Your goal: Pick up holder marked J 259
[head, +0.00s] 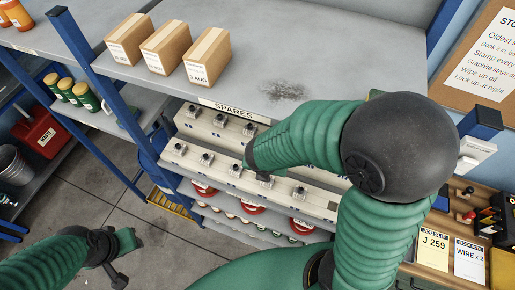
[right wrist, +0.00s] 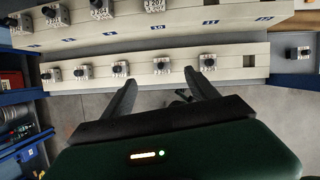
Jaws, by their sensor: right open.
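Small metal holders with black knobs stand in two pale racks under the SPARES shelf, in the head view in a back rack (head: 220,119) and a front rack (head: 320,212). Their marks are too small to read, so I cannot tell which is J 259. In the right wrist view, my right gripper (right wrist: 160,80) is open and empty, its fingers pointing at the front rack (right wrist: 232,64). One front-row holder (right wrist: 161,65) shows between the fingertips, beyond them. My left gripper (head: 115,250) hangs low at left, away from the racks; its jaw state is unclear.
The job slip (head: 433,245) at lower right reads J 259. The grey SPARES shelf (head: 330,50) overhangs the racks, with several cardboard boxes (head: 170,48) on it. Red-rimmed items (head: 252,209) sit below the racks. A blue post (head: 85,55) stands left; floor (head: 100,180) is open there.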

